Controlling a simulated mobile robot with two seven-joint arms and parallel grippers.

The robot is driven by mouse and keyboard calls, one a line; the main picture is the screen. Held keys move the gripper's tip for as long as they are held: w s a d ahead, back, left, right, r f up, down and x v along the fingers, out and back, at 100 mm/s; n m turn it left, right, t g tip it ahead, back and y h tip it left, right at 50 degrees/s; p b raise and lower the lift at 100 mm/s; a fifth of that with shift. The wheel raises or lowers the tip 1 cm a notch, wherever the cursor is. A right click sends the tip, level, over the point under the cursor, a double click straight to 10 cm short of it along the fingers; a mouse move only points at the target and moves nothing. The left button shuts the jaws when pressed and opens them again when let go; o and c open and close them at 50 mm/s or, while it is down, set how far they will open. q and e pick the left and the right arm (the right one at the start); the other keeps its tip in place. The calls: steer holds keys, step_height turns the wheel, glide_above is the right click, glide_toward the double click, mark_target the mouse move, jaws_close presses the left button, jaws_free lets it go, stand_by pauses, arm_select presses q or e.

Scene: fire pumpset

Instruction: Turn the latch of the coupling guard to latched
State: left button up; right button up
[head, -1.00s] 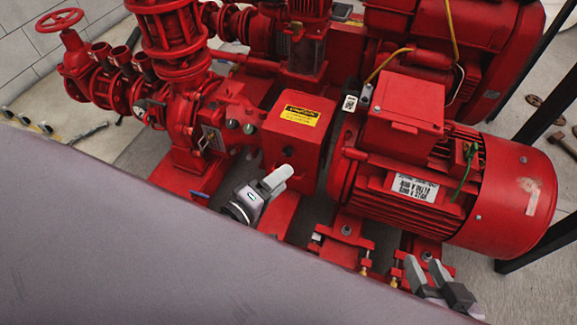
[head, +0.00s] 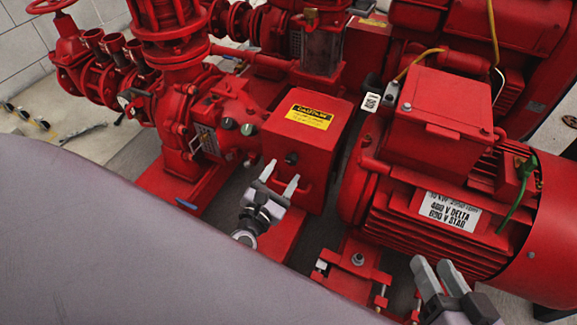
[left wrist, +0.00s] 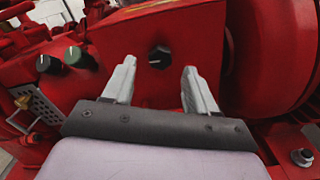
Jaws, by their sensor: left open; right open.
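The coupling guard (head: 306,119) is a red box with a yellow caution label on top, between the pump and the motor. A black round knob with a pale mark, its latch (head: 291,158), sits on its front face. In the left wrist view the latch (left wrist: 159,57) lies beyond and between the fingertips, its pale line nearly level. My left gripper (head: 280,180) is open and empty in front of the guard, just short of the latch. My right gripper (head: 434,270) is open and empty in front of the motor at the lower right.
The red motor (head: 450,185) stands to the right of the guard. Red pump pipes and valves (head: 165,45) rise to the left. Green and black knobs (head: 238,126) sit left of the guard. A large grey surface (head: 130,250) fills the lower left.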

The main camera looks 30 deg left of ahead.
mark_target(291, 161)
arm_select(q)
steer(key=shift+w+b, duration=0.3)
steer(key=shift+w, duration=1.6)
steer(key=c, duration=1.1)
steer(key=shift+o, duration=0.2)
